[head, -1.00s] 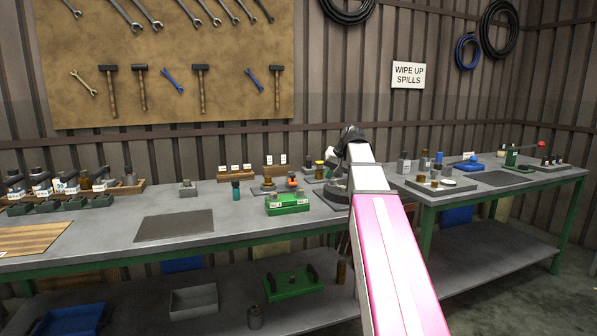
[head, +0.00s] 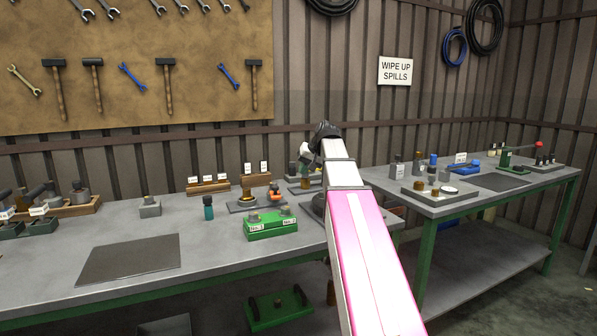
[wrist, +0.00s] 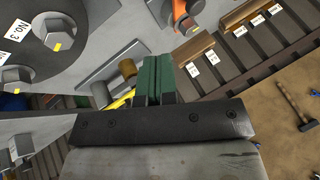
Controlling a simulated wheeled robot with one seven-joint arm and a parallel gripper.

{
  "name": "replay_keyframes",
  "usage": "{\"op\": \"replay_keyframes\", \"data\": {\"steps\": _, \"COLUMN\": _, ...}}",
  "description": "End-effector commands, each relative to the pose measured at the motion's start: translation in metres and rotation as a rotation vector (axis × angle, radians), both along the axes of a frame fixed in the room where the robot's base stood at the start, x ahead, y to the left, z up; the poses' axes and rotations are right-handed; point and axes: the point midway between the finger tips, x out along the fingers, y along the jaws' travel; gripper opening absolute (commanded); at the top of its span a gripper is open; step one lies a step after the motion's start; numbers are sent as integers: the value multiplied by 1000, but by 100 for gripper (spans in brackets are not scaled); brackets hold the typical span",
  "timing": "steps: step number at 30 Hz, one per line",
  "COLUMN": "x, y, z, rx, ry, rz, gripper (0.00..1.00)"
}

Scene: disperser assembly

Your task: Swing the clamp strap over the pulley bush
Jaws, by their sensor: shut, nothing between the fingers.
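My gripper (wrist: 155,82) shows in the wrist view as two green fingers pressed together, with nothing between them. In the wrist view a brass cylinder (wrist: 128,69), which looks like the pulley bush, stands on a grey plate (wrist: 107,68) just left of the fingertips. A yellow strip (wrist: 121,100) lies beside the fingers, partly hidden by them; I cannot tell whether it is part of the clamp strap. In the head view my gripper's fingers are hidden, and a grey fixture plate (head: 299,188) shows behind my arm on the bench.
A grey disc with hex bolts (wrist: 75,24) is close by in the wrist view. An orange part (head: 274,194) and green block (head: 271,225) stand left of my arm on the bench (head: 205,240). A dark mat (head: 128,260) lies clear. Another bench (head: 490,200) stands right.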

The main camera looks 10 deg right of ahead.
Motion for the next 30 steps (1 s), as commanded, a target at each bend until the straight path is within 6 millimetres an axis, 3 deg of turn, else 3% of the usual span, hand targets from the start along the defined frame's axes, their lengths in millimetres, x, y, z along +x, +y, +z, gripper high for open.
{"op": "replay_keyframes", "data": {"steps": 13, "x": 35, "y": 30, "z": -66, "rx": 0, "ry": 2, "rz": 1, "gripper": 0}}
{"op": "replay_keyframes", "data": {"steps": 21, "x": 40, "y": 62, "z": -70, "rx": 0, "ry": 0, "rz": 1, "gripper": 0}}
{"op": "replay_keyframes", "data": {"steps": 30, "x": 41, "y": 69, "z": -71, "rx": 0, "ry": 0, "rz": 0, "gripper": 0}}
